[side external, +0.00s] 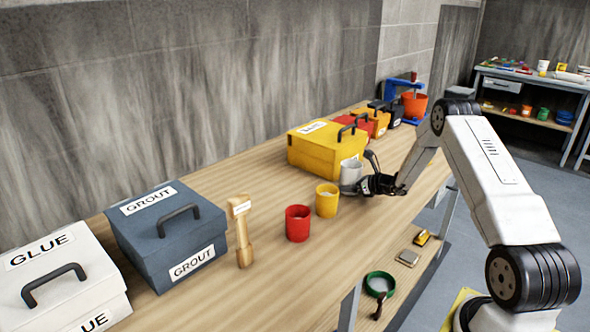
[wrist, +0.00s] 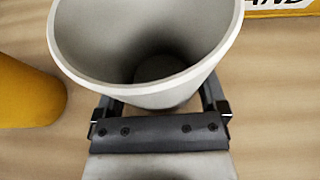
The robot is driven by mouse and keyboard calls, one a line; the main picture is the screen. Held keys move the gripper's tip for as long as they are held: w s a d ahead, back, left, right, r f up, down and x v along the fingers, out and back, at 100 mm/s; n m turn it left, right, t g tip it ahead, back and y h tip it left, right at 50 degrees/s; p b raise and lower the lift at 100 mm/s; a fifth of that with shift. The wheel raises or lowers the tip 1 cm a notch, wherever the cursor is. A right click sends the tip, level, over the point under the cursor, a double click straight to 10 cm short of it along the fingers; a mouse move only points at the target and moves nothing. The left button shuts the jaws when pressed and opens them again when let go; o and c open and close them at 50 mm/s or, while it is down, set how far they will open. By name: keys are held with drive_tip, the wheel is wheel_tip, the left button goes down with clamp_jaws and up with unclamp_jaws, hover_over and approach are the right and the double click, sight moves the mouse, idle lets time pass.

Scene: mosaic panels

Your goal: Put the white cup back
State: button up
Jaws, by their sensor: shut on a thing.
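The white cup (side external: 350,174) is upright in my gripper (side external: 366,183), just in front of the yellow box, in the side view. In the wrist view the white cup (wrist: 148,88) fills the upper middle, its open top toward the camera, and looks empty. The fingers of my gripper (wrist: 160,110) are on both sides of it, shut on it. The table wood shows around the cup in the wrist view. I cannot tell whether its base touches the table.
A yellow cup (side external: 327,203) and a red cup (side external: 297,225) stand to the cup's left. The yellow box (side external: 318,152) is close behind. Bare table (side external: 350,235) lies in front.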

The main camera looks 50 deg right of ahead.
drive_tip(key=shift+f, duration=0.15)
drive_tip(key=o, duration=1)
drive_tip(key=v, duration=1.2)
